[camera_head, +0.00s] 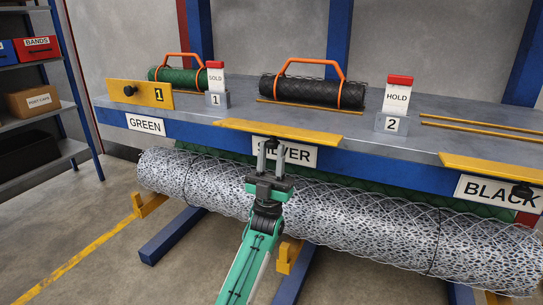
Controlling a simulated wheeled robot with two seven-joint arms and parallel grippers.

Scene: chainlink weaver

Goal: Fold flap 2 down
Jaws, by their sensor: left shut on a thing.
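Flap 2, the middle yellow flap (235,123), lies nearly level along the bench's front edge above the SILVER label. No number shows on it. Its black knob (272,139) is at the near edge, partly hidden by my fingertips. My left gripper (271,150) comes up from below, in front of the SILVER label (300,154), with its grey fingers shut on the knob. My right gripper is not in view.
Flap 1 (128,94) stands upright at left, and another yellow flap (500,168) lies nearly level at right. A large silver mesh roll (350,222) lies below the bench. Green (184,80) and black (305,90) rolls and sign blocks stand on top.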

